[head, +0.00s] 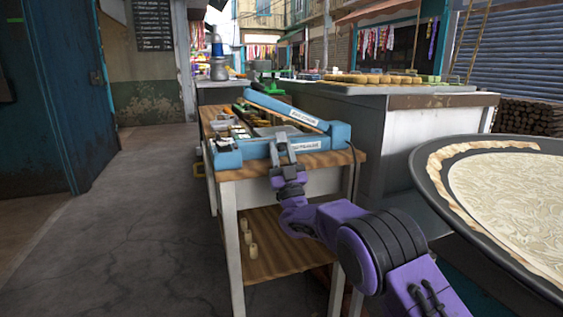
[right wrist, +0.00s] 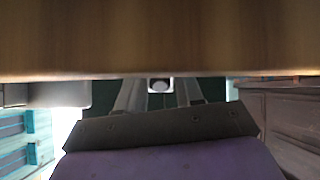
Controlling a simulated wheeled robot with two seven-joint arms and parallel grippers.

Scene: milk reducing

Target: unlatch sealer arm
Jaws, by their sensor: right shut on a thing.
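The blue sealer (head: 228,160) lies on a wooden-topped table in the head view. Its long sealer arm (head: 280,108) slants across the top, with a white label strip. My right gripper (head: 282,140) reaches the sealer's front edge from below. In the right wrist view, the gripper (right wrist: 160,92) has its two fingers around a small pale square piece with a round grey face (right wrist: 160,85). It is shut on this piece, which looks like the latch. The fingers hide part of the sealer's front in the head view. My left gripper is not in view.
The table's wooden top (head: 235,175) runs close beside my right gripper, and its edge fills the upper right wrist view. A large round pan (head: 510,190) stands at right. Open floor lies at left.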

